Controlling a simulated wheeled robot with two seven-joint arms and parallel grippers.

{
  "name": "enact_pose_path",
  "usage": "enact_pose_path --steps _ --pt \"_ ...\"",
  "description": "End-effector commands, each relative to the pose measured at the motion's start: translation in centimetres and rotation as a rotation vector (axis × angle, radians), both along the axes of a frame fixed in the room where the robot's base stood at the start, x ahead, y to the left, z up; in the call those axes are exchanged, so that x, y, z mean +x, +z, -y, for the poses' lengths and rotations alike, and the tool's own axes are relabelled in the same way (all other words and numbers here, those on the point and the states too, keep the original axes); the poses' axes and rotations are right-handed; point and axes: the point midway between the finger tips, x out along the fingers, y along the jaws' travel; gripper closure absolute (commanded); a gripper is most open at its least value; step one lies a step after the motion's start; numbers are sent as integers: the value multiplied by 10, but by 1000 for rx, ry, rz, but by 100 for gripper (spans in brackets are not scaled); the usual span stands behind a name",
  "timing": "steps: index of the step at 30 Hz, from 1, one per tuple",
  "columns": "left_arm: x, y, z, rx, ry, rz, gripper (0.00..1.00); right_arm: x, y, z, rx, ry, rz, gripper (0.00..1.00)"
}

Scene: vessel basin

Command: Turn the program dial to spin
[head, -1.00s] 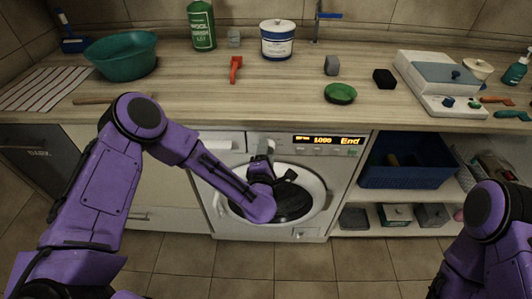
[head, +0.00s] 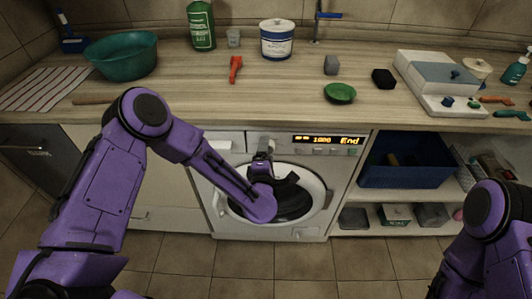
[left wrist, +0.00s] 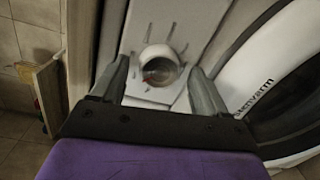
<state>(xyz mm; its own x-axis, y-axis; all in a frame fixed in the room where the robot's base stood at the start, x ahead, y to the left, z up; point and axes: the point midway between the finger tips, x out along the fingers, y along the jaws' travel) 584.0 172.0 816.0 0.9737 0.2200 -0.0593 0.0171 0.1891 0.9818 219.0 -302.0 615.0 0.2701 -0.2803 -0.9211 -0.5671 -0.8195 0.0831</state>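The washing machine (head: 222,205) stands under the counter, with a lit display (head: 328,140) that ends in "End". The program dial (left wrist: 160,66) is a round pale knob on the panel in the left wrist view. In the head view my left gripper hides it. My left gripper (head: 263,147) is at the panel, left of the display. In the left wrist view its fingers (left wrist: 158,68) are open, one on each side of the dial with visible gaps. I cannot tell how deep the fingertips reach around it. My right gripper is out of view.
The round door (head: 318,188) is below the panel, partly behind my left arm. The counter above holds a teal basin (head: 121,57), a green bottle (head: 201,25), a white tub (head: 277,40) and a green dish (head: 340,93). Open shelves with a blue crate (head: 405,176) are to the right.

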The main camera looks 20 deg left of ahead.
Motion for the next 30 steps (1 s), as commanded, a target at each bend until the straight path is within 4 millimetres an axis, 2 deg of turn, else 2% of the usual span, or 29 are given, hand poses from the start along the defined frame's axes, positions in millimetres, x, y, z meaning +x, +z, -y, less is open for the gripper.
enact_pose_path --steps 8,11,18,21,25,30 --pt "-4 0 2 -2 -1 2 26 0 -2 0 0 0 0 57" --pt "-21 0 6 -1 -4 1 26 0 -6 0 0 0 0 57" --pt "-77 2 19 1 -6 1 26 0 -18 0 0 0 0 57" --pt "-92 4 23 1 -5 1 26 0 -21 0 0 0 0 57" --pt "-102 6 24 0 -1 1 26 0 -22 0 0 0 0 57" --pt "-103 7 24 0 1 1 26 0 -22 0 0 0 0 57"
